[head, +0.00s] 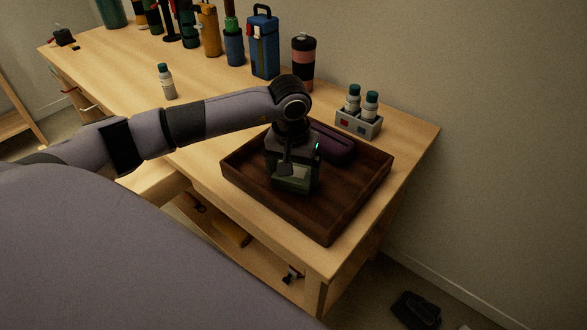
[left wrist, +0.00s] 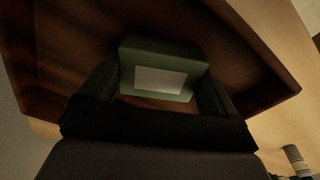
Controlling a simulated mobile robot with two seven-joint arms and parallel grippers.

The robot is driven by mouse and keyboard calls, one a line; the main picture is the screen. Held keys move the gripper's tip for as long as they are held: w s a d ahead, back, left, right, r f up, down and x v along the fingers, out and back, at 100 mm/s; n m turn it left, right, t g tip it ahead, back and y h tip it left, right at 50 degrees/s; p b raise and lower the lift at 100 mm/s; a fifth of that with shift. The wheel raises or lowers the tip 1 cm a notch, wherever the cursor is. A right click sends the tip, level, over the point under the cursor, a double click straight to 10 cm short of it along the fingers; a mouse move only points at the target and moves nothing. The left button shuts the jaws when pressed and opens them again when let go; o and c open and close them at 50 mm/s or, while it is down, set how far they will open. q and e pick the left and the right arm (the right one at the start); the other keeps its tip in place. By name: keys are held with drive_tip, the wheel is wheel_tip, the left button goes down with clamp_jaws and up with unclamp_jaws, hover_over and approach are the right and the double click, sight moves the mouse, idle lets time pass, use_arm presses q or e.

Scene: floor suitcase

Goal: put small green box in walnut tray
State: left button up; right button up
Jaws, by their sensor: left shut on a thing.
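The small green box (head: 291,179) with a pale label is held in my left gripper (head: 288,172), inside the outline of the walnut tray (head: 330,220). In the left wrist view the box (left wrist: 163,60) sits between the two fingers of the left gripper (left wrist: 160,88), with the tray's dark floor (left wrist: 230,50) behind it. I cannot tell whether the box touches the tray floor. A dark purple case (head: 333,143) lies in the tray behind the gripper, partly hidden by it. My right gripper is not in view.
A grey holder (head: 358,125) with two white bottles stands just behind the tray. A lone white bottle (head: 167,82) stands left on the wooden table (head: 130,75). A blue case (head: 264,45) and several bottles line the back. A black object (head: 415,308) lies on the floor.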

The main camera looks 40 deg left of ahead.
sight(291, 177)
use_arm(q)
drive_tip(key=o, duration=0.8)
drive_tip(key=shift+r, duration=0.1)
wheel_tip(291, 177, up, 12)
drive_tip(key=s, duration=0.1)
drive_tip(key=shift+s+d, duration=0.2)
